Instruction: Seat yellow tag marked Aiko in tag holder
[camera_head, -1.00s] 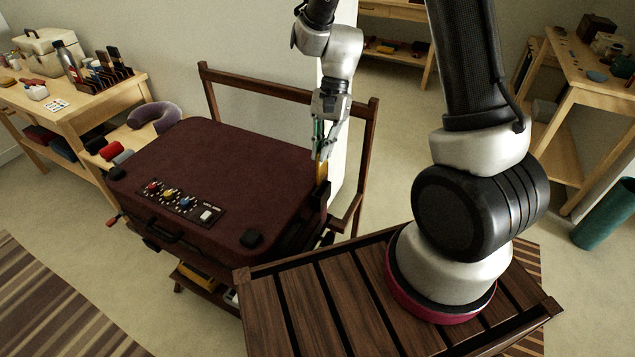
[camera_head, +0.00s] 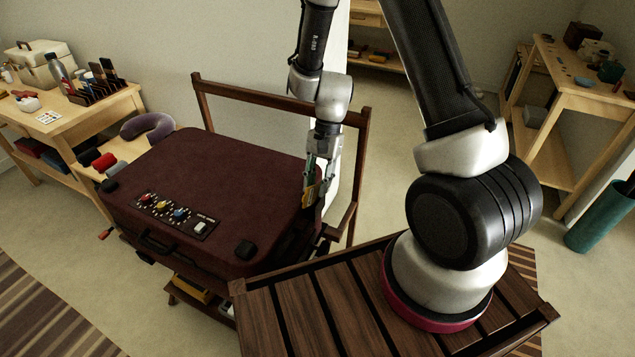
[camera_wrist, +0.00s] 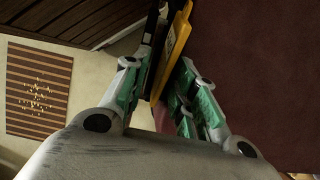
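The yellow tag (camera_head: 308,194) is between the fingers of my gripper (camera_head: 316,180), beside the right side of the maroon suitcase (camera_head: 215,165). In the wrist view, the yellow tag (camera_wrist: 176,42) is seen nearly edge-on between the green-padded fingers of my gripper (camera_wrist: 163,75), which is shut on it. The suitcase (camera_wrist: 260,70) fills the right of that view, close to the tag. The name on the tag cannot be read. I cannot make out the tag holder; a dark strip lies along the tag's left side in the wrist view.
The suitcase lies on a wooden rack with a raised back rail (camera_head: 280,92). A slatted wooden surface (camera_head: 330,305) is in front right. A side table (camera_head: 75,125) stands left, with a neck pillow (camera_head: 150,126) near it. A teal cylinder (camera_head: 602,220) stands far right.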

